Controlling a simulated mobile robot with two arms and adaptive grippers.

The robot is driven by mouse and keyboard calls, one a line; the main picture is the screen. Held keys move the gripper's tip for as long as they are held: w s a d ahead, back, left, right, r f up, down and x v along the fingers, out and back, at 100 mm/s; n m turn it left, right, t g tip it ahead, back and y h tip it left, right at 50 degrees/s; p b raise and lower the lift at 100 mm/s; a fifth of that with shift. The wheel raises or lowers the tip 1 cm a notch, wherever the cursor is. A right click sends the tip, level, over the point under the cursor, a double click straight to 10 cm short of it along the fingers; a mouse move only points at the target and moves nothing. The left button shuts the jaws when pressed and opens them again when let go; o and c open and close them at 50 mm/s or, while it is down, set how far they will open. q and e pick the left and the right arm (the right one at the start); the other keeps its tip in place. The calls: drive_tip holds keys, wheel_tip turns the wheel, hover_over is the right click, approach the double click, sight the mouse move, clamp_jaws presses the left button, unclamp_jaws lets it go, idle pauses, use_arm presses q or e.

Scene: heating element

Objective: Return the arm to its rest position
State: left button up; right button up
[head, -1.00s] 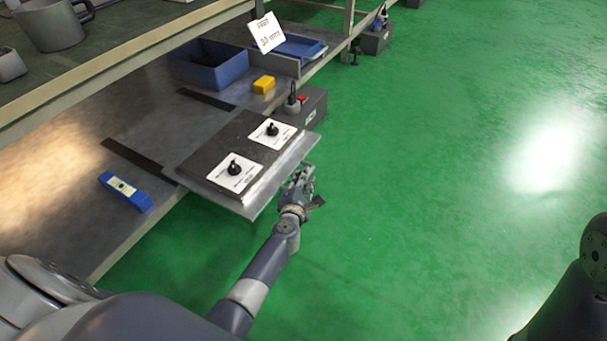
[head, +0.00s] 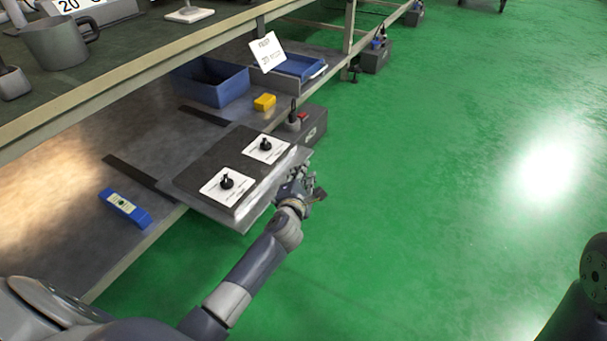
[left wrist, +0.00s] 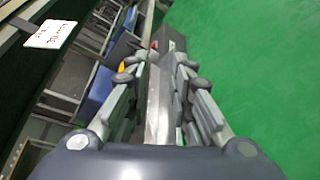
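The dark heating element (head: 205,163) with a metal front edge lies on the lower shelf and overhangs it. Two white plates with black knobs (head: 226,182) (head: 265,146) are on its top. My left gripper (head: 305,178) is beside its right front edge, over the green floor. In the left wrist view my left gripper (left wrist: 158,72) has its two fingers apart, with a pale metal edge showing between them. No grasp on that edge is clear. My right gripper is out of view; only a dark part of my right arm shows at the right edge.
The lower shelf (head: 70,215) also holds a blue-and-white tool (head: 125,207), a blue bin (head: 212,85), a yellow block (head: 264,102) and a grey box with a red switch (head: 312,127). A grey mug (head: 58,45) stands above. The green floor (head: 430,200) at right is clear.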

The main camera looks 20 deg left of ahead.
use_arm(q)
drive_tip(key=shift+d+r, duration=0.1)
drive_tip(key=shift+r, duration=0.15)
idle(0.3)
